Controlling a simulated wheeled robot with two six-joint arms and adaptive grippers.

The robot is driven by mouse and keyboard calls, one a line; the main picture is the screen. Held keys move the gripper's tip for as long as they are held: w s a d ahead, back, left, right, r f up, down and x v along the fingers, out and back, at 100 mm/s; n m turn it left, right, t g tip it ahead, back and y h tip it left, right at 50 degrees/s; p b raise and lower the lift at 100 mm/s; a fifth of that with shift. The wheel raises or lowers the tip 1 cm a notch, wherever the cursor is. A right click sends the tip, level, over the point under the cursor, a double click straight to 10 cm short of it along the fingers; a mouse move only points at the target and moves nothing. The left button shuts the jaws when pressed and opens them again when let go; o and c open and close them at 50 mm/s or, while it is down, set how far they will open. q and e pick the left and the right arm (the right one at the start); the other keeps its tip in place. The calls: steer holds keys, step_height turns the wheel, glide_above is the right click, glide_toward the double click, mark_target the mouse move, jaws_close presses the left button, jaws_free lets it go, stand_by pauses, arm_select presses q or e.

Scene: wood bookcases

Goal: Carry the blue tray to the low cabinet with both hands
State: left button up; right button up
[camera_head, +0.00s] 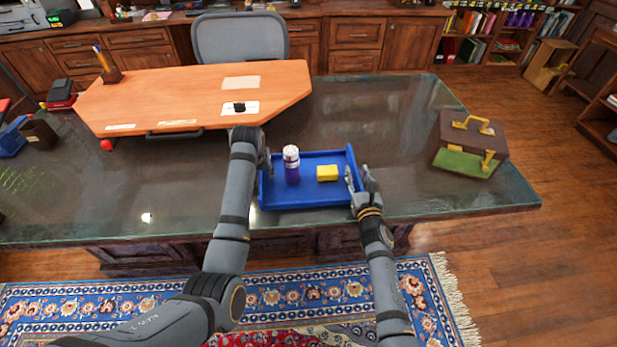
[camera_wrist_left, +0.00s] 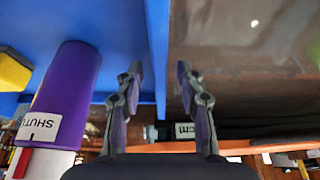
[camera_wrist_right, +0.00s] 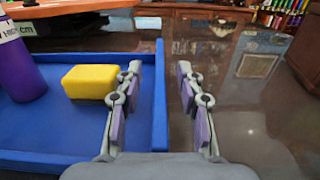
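The blue tray (camera_head: 308,204) rests on the glass-topped desk, near its front edge. A purple bottle with a white label (camera_head: 291,172) stands in it, beside a yellow block (camera_head: 327,173). My left gripper (camera_head: 265,164) is at the tray's left side. In the left wrist view its open fingers (camera_wrist_left: 160,85) stand on either side of the tray wall (camera_wrist_left: 157,45), with gaps. My right gripper (camera_head: 358,182) is at the right side. In the right wrist view its open fingers (camera_wrist_right: 158,88) straddle the right wall (camera_wrist_right: 159,115), with a gap on the outer side.
A brown and green case (camera_head: 468,148) stands to the right. Wooden cabinets (camera_head: 355,45) line the back wall, with an office chair (camera_head: 240,38) before them. Open floor lies to the right.

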arm_select(q)
jaws_close()
arm_select(e)
jaws_close()
steer(key=shift+r, duration=0.1)
